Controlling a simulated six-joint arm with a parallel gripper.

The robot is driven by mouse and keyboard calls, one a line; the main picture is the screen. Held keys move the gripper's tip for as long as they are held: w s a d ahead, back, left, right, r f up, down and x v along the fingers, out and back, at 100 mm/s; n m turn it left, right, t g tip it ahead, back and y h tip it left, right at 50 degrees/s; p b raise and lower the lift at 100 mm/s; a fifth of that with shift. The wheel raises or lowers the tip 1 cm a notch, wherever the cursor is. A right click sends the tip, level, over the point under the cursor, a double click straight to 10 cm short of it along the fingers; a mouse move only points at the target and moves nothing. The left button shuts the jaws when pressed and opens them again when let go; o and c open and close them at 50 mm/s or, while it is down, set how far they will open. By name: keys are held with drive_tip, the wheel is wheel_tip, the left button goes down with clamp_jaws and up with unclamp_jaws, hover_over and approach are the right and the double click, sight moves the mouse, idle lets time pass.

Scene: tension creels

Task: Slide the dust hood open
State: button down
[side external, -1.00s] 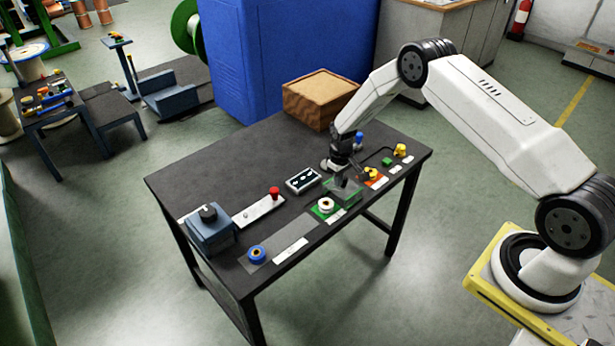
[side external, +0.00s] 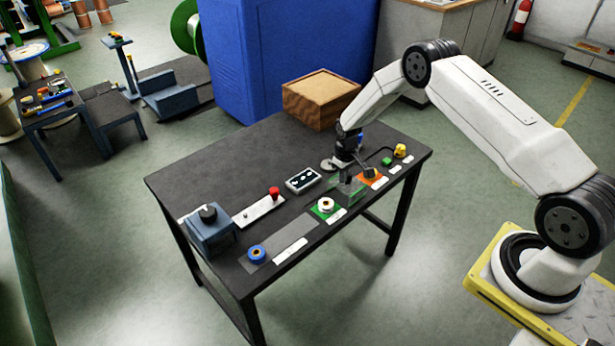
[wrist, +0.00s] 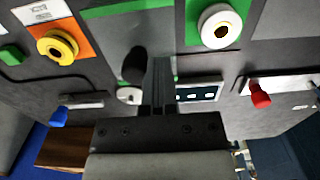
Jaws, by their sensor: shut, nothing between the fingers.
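The dust hood (side external: 353,192) is a clear, faintly green box in the side view. It stands between the white spool (side external: 326,204) on its green plate (side external: 318,214) and the orange plate (side external: 371,178). The white spool looks uncovered and also shows in the wrist view (wrist: 220,27). My gripper (side external: 345,168) is just behind and above the hood, pointing down, its fingertips partly lost against it. In the wrist view my gripper (wrist: 158,68) has its fingers together and holds nothing. I cannot tell whether they touch the hood.
A yellow spool (wrist: 57,45) sits on the orange plate. A wooden box (side external: 320,98) is at the back. The table's rear left is clear.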

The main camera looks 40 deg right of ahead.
sight(340, 188)
drive_tip(key=shift+d, duration=0.3)
drive_tip(key=shift+a, duration=0.2)
drive_tip(key=shift+a, duration=0.6)
wheel_tip(340, 188, up, 7)
idle(1.2)
